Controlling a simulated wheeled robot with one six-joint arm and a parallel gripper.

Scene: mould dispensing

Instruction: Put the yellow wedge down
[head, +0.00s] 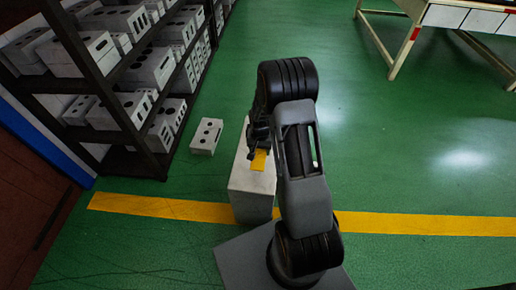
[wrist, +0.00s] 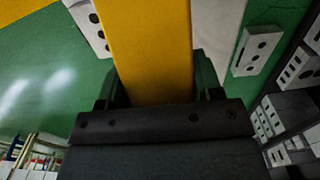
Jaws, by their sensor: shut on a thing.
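The yellow wedge (head: 259,161) is held in my gripper (head: 258,143), over the top of a pale block-like stand (head: 252,200). In the wrist view the wedge (wrist: 148,45) fills the space between the two dark fingers and runs up out of the frame. My gripper (wrist: 155,84) is shut on it. I cannot tell whether the wedge touches the stand's top or hangs just above it. My arm hides part of the stand's right side.
A dark rack (head: 118,85) with several grey moulds stands at the left. A loose mould with holes (head: 206,136) lies on the green floor between rack and stand. A pale-framed table (head: 425,15) is at the back right. The floor at right is clear, crossed by a yellow line (head: 430,224).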

